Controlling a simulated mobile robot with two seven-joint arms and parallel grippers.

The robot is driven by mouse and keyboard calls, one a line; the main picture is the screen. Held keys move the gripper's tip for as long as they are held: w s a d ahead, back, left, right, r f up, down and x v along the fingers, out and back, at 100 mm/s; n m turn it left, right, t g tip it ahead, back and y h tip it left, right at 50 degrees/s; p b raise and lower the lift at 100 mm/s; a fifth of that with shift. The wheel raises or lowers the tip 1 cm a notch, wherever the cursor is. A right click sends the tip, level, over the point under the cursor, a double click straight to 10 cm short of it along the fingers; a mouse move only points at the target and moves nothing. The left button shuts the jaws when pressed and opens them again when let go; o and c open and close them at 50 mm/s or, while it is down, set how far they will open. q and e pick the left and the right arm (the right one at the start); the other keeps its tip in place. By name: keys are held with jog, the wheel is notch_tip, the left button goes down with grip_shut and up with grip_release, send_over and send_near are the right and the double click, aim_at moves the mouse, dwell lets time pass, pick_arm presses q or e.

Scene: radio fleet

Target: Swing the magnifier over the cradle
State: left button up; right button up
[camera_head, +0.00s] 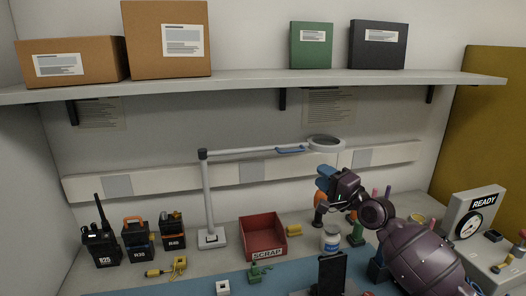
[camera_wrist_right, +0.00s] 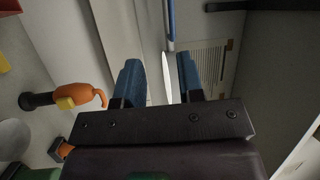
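The magnifier stands at the back of the bench, with a white post (camera_head: 208,200), a level arm and a ring lens (camera_head: 326,144) at its right end. A blue handle (camera_head: 291,150) sits on the arm near the lens. My right gripper (camera_head: 324,178) is just below the lens, open and empty. In the right wrist view its blue fingers (camera_wrist_right: 160,80) are apart, with the blue handle (camera_wrist_right: 169,22) beyond them. A black upright stand (camera_head: 332,272) at the front of the blue mat may be the cradle; I cannot tell. My left gripper is out of view.
A red SCRAP bin (camera_head: 263,235) and a white jar (camera_head: 331,238) stand below the magnifier arm. Several radios and batteries (camera_head: 135,235) are at left, a READY gauge (camera_head: 475,215) at right. A shelf (camera_head: 260,83) with boxes hangs above.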

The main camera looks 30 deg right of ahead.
aim_at(294, 151)
jog(key=shift+r+b+x, duration=0.1)
jog(key=shift+r+x, duration=0.15)
jog(key=shift+x, duration=1.85)
jog(key=shift+r+b+x, duration=0.1)
jog(key=shift+r+x, duration=0.2)
jog(key=shift+x, duration=1.85)
jog(key=shift+r+b+x, duration=0.1)
jog(key=shift+r+x, duration=0.15)
jog(key=shift+x, duration=1.85)
jog(key=shift+s+a, duration=0.1)
jog(key=shift+s, duration=0.05)
grip_shut()
